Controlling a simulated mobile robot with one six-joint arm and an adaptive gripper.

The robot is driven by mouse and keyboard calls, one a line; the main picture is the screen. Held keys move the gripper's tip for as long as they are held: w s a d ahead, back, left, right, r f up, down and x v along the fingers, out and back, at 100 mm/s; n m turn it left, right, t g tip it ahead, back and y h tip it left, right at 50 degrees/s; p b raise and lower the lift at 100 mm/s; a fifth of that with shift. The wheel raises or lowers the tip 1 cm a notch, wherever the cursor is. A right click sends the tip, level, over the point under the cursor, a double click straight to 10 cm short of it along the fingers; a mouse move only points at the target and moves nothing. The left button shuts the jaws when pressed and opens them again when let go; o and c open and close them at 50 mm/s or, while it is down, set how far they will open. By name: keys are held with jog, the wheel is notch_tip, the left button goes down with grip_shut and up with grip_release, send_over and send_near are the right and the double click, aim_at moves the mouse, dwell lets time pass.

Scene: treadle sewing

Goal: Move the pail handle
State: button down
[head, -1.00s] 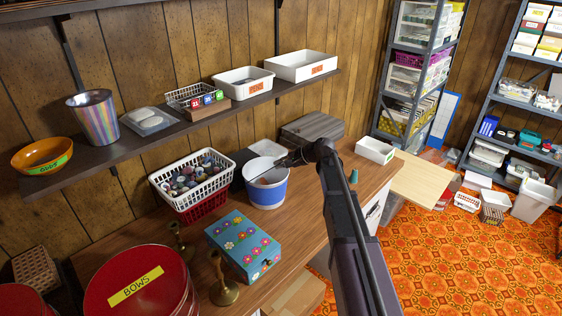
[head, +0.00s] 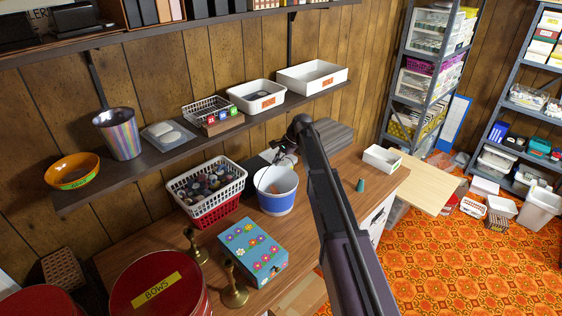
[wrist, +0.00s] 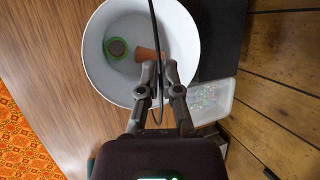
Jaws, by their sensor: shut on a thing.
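The white pail with a blue band (head: 277,196) stands on the wooden worktop. It also shows from above in the wrist view (wrist: 93,45), with a brown tapered piece (wrist: 146,54) and a green-rimmed dark disc (wrist: 117,48) inside. The pail's thin dark handle (wrist: 154,22) crosses over the pail's mouth and runs between my fingers. My gripper (wrist: 159,82) is shut on the handle, above the pail's rim. In the head view my gripper (head: 284,158) is small and dark at the pail's far side, so its fingers are hard to make out there.
A white basket (head: 208,180) of spools stands left of the pail, with a flowered blue box (head: 252,252) in front. A shelf (head: 170,155) with bins hangs behind. A clear tray of beads (wrist: 208,100) lies close beside the pail. A green cone (head: 361,185) stands to the right.

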jog(key=shift+w+a, duration=0.35)
jog(key=shift+w, duration=0.15)
jog(key=c, duration=0.8)
grip_release()
jog(key=shift+a, duration=0.1)
